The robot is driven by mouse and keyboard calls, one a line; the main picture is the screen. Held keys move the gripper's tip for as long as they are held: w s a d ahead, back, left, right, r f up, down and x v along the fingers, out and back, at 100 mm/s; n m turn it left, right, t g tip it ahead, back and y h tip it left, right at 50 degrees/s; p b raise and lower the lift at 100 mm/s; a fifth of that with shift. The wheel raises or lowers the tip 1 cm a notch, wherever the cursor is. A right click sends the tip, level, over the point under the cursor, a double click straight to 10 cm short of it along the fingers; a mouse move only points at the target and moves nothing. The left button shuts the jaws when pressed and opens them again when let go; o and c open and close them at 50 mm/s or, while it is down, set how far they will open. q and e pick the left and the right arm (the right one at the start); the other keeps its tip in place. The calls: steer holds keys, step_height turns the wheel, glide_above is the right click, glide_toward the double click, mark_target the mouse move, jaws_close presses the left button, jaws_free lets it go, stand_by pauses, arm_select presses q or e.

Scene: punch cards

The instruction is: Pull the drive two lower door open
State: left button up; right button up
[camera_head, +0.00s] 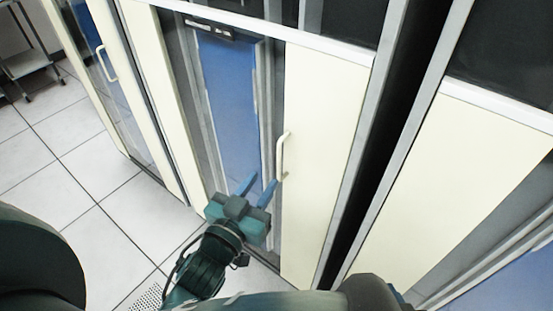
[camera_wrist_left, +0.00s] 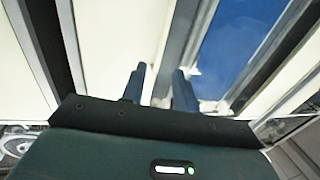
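The tall cream door panel (camera_head: 325,130) in the middle cabinet has a pale vertical handle (camera_head: 283,155) near its left edge. I see no label that says which drive it is. My left gripper (camera_head: 261,182) is open, with its two blue fingers pointing up at the cabinet, just left of the handle's lower end. Nothing shows between the fingers. In the left wrist view the two fingers (camera_wrist_left: 160,82) are apart in front of the cabinet front; the handle is not clear there. My right gripper is not in view.
A blue panel (camera_head: 224,100) in a grey frame lies left of the handle. Another cabinet with a pale handle (camera_head: 105,63) stands at the left, and a cream panel (camera_head: 455,185) at the right. White floor tiles (camera_head: 105,230) are clear at the lower left. A cart (camera_head: 27,65) stands far left.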

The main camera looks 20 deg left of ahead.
mark_target(278, 158)
arm_select(q)
steer(key=w, duration=0.5)
steer(key=w+d, duration=0.1)
steer(key=w, duration=0.1)
steer(key=shift+w+d, duration=0.1)
steer(key=shift+w, duration=0.1)
jaws_close()
stand_by(0.4)
